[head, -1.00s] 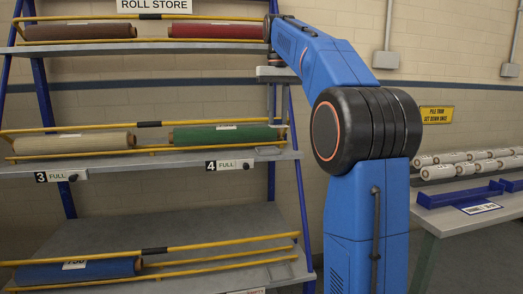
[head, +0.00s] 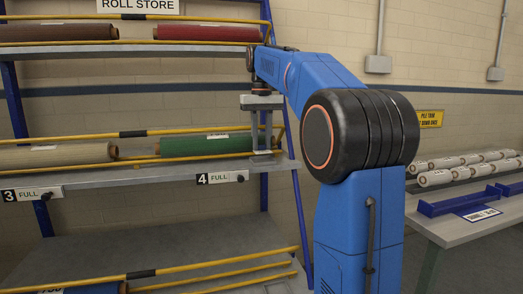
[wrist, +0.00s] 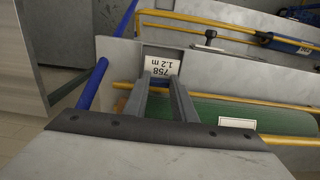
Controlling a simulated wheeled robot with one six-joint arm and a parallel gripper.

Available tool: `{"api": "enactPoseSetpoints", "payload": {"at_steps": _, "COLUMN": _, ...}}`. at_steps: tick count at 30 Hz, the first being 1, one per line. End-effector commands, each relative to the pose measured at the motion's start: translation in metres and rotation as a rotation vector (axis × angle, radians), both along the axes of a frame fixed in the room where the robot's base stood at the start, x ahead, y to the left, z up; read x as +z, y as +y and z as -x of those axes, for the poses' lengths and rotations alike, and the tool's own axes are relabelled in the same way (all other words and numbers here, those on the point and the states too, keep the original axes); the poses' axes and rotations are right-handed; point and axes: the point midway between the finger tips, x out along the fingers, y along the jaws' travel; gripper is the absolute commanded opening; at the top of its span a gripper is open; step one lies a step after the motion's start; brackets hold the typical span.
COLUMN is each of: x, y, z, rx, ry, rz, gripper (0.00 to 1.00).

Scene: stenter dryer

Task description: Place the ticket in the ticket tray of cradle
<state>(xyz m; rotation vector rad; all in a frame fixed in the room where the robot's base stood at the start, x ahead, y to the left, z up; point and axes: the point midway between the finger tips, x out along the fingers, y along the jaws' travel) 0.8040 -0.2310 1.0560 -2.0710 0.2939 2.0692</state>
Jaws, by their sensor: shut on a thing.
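My gripper (wrist: 160,82) is shut on a white ticket (wrist: 161,66) printed "758 1.2 m". In the wrist view the ticket lies at the fingertips, over or in a small grey recess (wrist: 148,50) at the shelf end; I cannot tell whether it touches the bottom. In the head view my gripper (head: 262,153) points down at the right end of the middle shelf, beside the cradle with the green roll (head: 205,145).
Yellow rails (head: 130,133) run along the cradles, near my fingers. A sign "4 FULL" (head: 220,177) hangs on the shelf's front edge. Blue uprights (head: 303,225) stand at the rack's right end. A table (head: 450,227) with white rolls and a blue tray (head: 460,203) is at right.

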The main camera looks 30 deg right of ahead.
Motion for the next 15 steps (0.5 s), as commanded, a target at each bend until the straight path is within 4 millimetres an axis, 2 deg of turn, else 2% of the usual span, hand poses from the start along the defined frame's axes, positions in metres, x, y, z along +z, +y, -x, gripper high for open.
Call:
{"api": "enactPoseSetpoints", "payload": {"at_steps": 3, "x": -0.018, "y": 0.0, "z": 0.001, "rx": 0.0, "ry": 0.003, "rz": -0.001, "gripper": 0.03}}
{"api": "enactPoseSetpoints", "payload": {"at_steps": 6, "x": -0.027, "y": 0.0, "z": 0.0, "rx": 0.0, "ry": 0.002, "rz": -0.001, "gripper": 0.03}}
{"api": "enactPoseSetpoints", "payload": {"at_steps": 15, "x": -0.031, "y": 0.0, "z": 0.0, "rx": 0.0, "ry": 0.0, "rz": 0.0, "gripper": 0.03}}
